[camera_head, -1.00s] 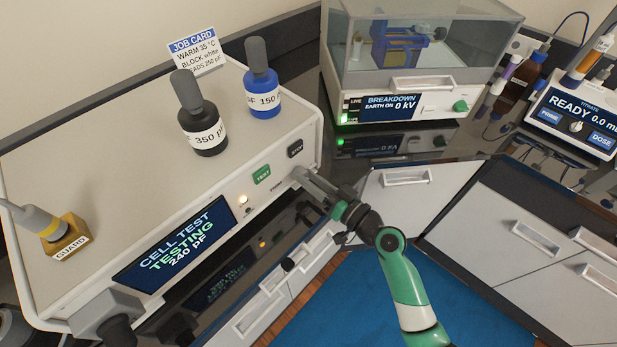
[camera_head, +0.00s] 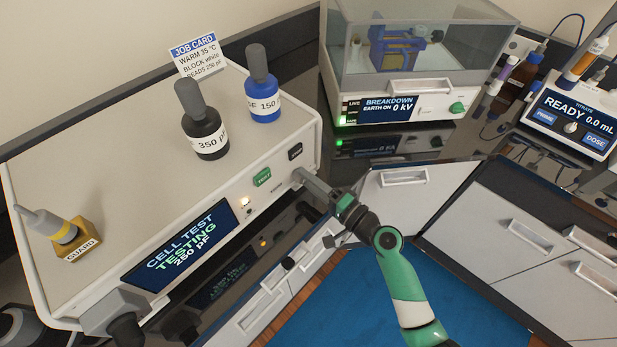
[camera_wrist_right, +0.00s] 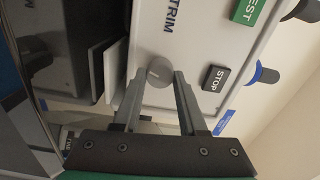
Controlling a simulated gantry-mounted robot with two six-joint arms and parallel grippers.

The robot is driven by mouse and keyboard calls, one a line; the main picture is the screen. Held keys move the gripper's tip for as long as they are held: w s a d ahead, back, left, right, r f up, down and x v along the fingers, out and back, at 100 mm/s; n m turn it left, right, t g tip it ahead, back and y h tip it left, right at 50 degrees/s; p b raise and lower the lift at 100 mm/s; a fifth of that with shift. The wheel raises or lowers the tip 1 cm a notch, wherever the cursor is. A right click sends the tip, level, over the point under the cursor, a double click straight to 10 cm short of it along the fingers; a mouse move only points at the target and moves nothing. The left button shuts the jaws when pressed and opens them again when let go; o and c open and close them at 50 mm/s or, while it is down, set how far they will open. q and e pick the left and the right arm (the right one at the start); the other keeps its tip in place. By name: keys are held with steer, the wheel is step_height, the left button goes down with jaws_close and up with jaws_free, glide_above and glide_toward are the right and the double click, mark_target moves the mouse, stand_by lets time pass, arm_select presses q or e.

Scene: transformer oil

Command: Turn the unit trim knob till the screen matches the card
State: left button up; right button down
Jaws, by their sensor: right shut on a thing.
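The cell test unit (camera_head: 90,160) stands on the bench at left. Its screen (camera_head: 180,247) reads "CELL TEST TESTING 250 pF". The job card (camera_head: 197,57) behind it reads "WARM 35 °C, BLOCK white, READS 250 pF". The grey trim knob (camera_wrist_right: 159,71) sits on the unit's front beside the TRIM label in the right wrist view. My right gripper (camera_head: 301,178) is shut on this knob, with a finger on each side. My left gripper is not in view.
A green TEST button (camera_head: 262,177) and a black STOP button (camera_head: 295,151) sit close to the knob. A black 350 pF block (camera_head: 206,135) and a blue 150 pF block (camera_head: 263,95) stand on top of the unit. The breakdown tester (camera_head: 400,100) stands behind.

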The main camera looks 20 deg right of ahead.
steer(key=shift+m, duration=0.9)
steer(key=shift+c, duration=2.2)
jaws_free()
steer(key=p+v, duration=0.2)
steer(key=v, duration=0.9)
steer(key=shift+s, duration=0.3)
